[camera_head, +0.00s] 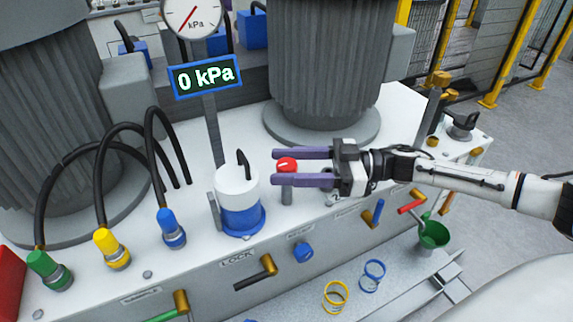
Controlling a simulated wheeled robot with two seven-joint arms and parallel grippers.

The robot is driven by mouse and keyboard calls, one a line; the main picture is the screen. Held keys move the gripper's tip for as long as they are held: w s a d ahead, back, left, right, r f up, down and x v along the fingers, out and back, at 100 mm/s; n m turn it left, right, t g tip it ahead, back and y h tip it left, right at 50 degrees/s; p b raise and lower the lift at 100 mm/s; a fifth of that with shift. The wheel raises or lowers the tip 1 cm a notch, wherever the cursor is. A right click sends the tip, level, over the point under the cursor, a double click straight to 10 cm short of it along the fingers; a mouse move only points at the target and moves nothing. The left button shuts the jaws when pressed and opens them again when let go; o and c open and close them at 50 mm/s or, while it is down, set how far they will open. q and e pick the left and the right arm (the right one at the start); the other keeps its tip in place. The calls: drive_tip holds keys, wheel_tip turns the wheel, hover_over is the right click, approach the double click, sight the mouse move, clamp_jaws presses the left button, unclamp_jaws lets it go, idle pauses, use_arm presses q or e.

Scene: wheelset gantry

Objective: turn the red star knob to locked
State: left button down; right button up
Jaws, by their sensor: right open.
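A small red knob (286,164) with a white mark sits on top of a short grey post on the white machine bench. I cannot make out its star shape at this size. My right gripper (274,167) reaches in from the right, with its two purple fingers open. The knob lies between the fingers near their tips, one finger on its far side and one on its near side. I cannot tell whether either finger touches it. My left gripper is not in view.
A white and blue canister (238,203) stands just left of the knob. A gauge post with a "0 kPa" display (205,77) and large grey motors (330,60) stand behind. Hoses with green, yellow and blue (171,228) fittings are at left. The front panel reads "LOCK" (236,257).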

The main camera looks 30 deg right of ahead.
use_arm(q)
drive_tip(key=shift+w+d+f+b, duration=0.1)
drive_tip(key=shift+b, duration=0.25)
use_arm(e)
drive_tip(key=v, duration=1)
